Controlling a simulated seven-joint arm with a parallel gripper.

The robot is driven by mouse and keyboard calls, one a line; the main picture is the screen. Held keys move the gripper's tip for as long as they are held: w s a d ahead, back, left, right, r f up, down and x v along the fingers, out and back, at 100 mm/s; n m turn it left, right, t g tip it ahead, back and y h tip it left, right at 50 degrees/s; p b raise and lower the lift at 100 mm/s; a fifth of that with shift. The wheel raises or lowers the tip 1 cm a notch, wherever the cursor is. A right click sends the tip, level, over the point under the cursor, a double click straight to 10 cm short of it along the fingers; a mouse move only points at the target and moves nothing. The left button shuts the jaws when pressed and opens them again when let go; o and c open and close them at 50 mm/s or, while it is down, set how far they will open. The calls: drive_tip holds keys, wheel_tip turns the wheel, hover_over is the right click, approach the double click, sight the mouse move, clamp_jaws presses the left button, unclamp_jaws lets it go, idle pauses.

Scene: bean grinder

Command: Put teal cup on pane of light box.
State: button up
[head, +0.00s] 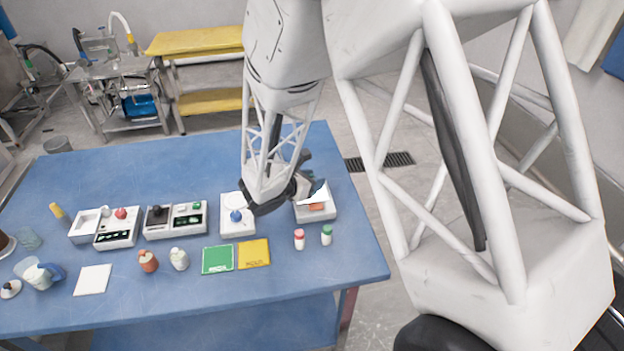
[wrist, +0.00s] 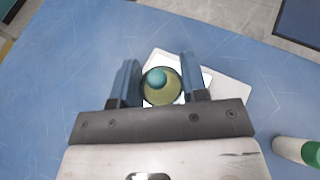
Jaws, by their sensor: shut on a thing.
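My gripper (wrist: 159,62) is shut on the teal cup (wrist: 162,94), with one blue finger on each side of it. In the wrist view I look down on the cup's round, olive-yellow inside and a rounded teal part at its far edge. The white light box (wrist: 232,93) lies beneath the cup; whether they touch I cannot tell. In the head view my gripper (head: 308,187) is over the far part of the light box (head: 318,214), at the right of the blue table. A bright white pane and an orange patch show on the box. My gripper hides most of the cup there.
A red-capped bottle (head: 299,240) and a green-capped bottle (head: 326,236) stand in front of the light box. A white device with a blue knob (head: 237,228) is to its left. Green (head: 217,260) and yellow (head: 254,253) squares lie nearer. The table's right edge is close.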

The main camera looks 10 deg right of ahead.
drive_tip(key=o, duration=0.9)
drive_tip(key=shift+f, duration=0.15)
drive_tip(key=shift+o, duration=0.2)
drive_tip(key=shift+r, duration=0.2)
drive_tip(key=v, duration=1.2)
drive_tip(key=shift+d, duration=0.1)
drive_tip(key=shift+r, duration=0.1)
